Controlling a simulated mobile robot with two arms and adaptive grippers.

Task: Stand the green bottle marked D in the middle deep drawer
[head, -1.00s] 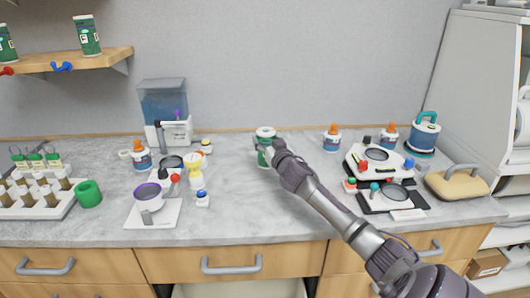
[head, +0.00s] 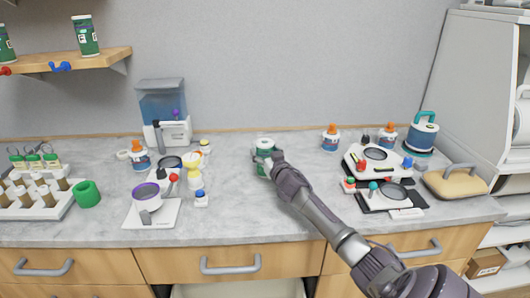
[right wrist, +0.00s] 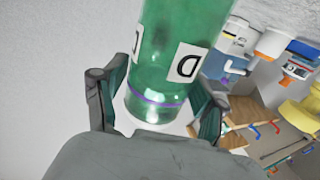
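The green bottle marked D (head: 263,166) has a white cap and is over the worktop, at the middle of the head view. Its D label shows large in the right wrist view (right wrist: 185,62). My right gripper (head: 275,163) has its fingers on both sides of the bottle and is shut on it. Whether the bottle's base touches the worktop is hard to tell. Below the middle shallow drawer front (head: 200,264), a pale open space (head: 240,290) shows at the bottom edge, probably the middle deep drawer, mostly cut off. My left gripper is not in view.
The worktop (head: 240,215) is bare in front of the bottle. A purple-rimmed cup (head: 148,197) and small bottles stand left, and scales (head: 377,160) with small items stand right. More green bottles (head: 86,36) stand on the wall shelf (head: 95,60).

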